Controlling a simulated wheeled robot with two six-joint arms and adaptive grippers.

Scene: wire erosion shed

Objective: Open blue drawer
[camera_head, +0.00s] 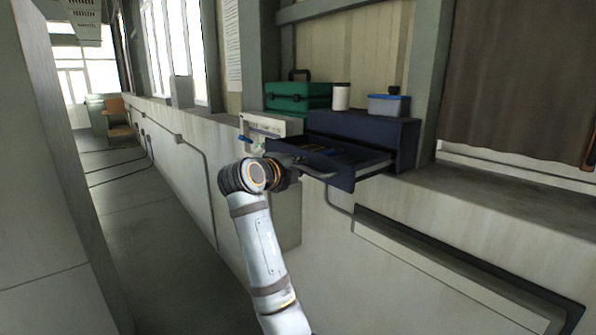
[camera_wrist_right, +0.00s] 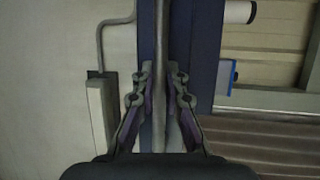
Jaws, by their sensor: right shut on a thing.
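The dark blue drawer (camera_head: 345,178) stands pulled out of its dark blue cabinet (camera_head: 365,128) on the ledge, with its inside and a metal side rail showing. A grey bar handle (camera_head: 318,174) runs along its front. My right gripper (camera_head: 302,167) is at this handle, in front of the drawer. In the right wrist view its two fingers (camera_wrist_right: 160,105) are closed around the handle bar (camera_wrist_right: 160,55), with the blue drawer front (camera_wrist_right: 147,25) behind. Some items inside the drawer are too small to tell. My left gripper is not in view.
A green case (camera_head: 298,96), a white cylinder (camera_head: 341,97) and a blue-lidded box (camera_head: 389,105) stand on or beside the cabinet. A white labelled unit (camera_head: 268,125) is close to the drawer's left. The ledge (camera_head: 480,195) is bare to the right.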

